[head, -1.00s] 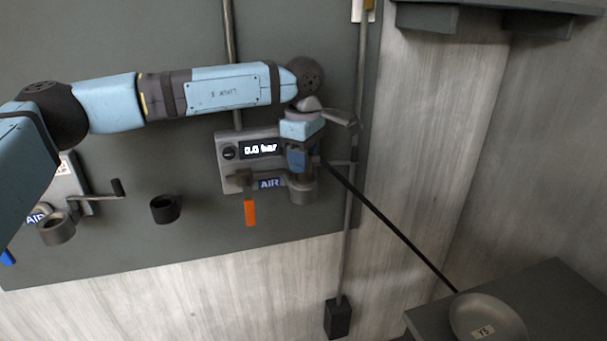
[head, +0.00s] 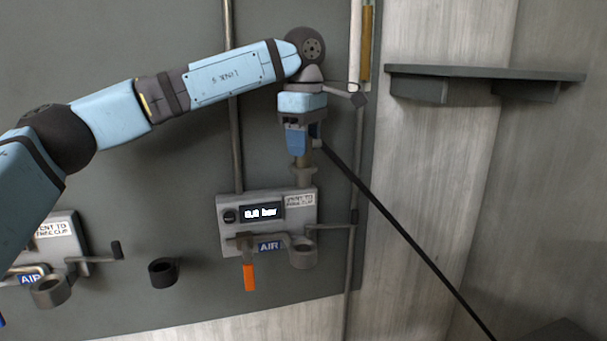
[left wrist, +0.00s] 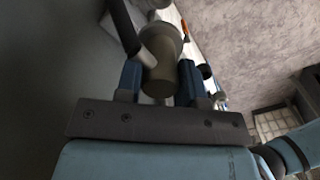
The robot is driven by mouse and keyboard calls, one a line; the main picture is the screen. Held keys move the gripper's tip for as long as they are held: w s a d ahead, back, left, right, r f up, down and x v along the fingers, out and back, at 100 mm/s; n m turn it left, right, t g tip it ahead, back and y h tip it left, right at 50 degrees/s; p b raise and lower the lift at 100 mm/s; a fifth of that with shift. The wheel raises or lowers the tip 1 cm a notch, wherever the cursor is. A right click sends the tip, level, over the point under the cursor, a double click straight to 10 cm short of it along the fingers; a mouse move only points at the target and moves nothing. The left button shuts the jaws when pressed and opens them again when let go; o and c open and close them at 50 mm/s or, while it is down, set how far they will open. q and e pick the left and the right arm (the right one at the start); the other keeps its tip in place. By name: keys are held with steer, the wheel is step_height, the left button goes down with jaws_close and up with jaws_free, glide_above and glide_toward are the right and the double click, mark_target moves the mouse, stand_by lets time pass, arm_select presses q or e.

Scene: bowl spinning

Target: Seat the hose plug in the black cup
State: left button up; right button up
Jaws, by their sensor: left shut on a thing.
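My left gripper (head: 299,155) is shut on the hose plug (head: 302,173), a grey-brown cylinder pointing down with a wider lower end. It hangs above the air station, clear of the station's grey cup (head: 303,256). A black hose (head: 400,235) runs from the plug down to the right. The black cup (head: 163,272) sticks out from the dark panel, lower left of the plug, and looks empty. In the left wrist view the plug (left wrist: 160,75) sits between the blue fingers. My right gripper is not in view.
The air station (head: 225,214) has a display reading 0.0 bar and an orange handle (head: 249,277). A second station with a grey cup (head: 50,292) stands at far left, its crank (head: 115,251) reaching towards the black cup. A shelf (head: 485,73) is at upper right.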

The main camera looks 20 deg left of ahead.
arm_select(q)
step_height(320, 180, up, 3)
steer(key=shift+r, duration=0.1)
steer(key=shift+r+p, duration=1.65)
steer(key=shift+p, duration=0.2)
steer(key=shift+r, duration=0.2)
steer(key=shift+w+r+p, duration=0.1)
steer(key=shift+r+p, duration=0.1)
steer(key=shift+p, duration=0.25)
